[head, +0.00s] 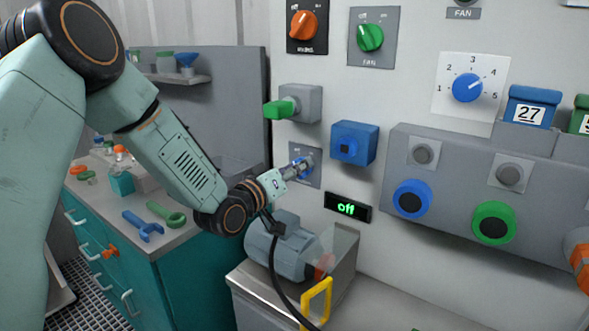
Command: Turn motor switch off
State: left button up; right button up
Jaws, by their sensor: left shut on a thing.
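A grey switch plate (313,180) with a blue knob (304,173) is on the white wall panel. My left gripper (301,166) reaches it from the left and is shut on the blue knob. The fingers and wrist cover much of the knob, and the plate's lettering is too small to read. A small black display (347,207) below and to the right reads "Off" in green. A grey motor (282,252) stands on a metal stand under my left wrist. My right gripper is not in view.
An orange rotary switch (304,24) and a green fan switch (370,37) are above. A green-handled grey box (300,103) and a blue box (354,143) are close to my gripper. A yellow handle (316,301) is below. A workbench (190,238) with tools is at left.

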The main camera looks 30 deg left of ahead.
pick_arm(q)
jog(key=shift+s+d+f, duration=0.1)
jog(key=shift+f, duration=0.2)
jog(key=o, duration=0.8)
jog(key=shift+c, duration=0.2)
jog(key=o, duration=0.3)
jog(key=shift+r, duration=0.2)
jog(key=shift+o, duration=0.2)
jog(key=s+a, duration=0.1)
jog(key=s, duration=0.6)
jog(key=shift+s+a, duration=0.1)
jog(key=shift+s, duration=0.1)
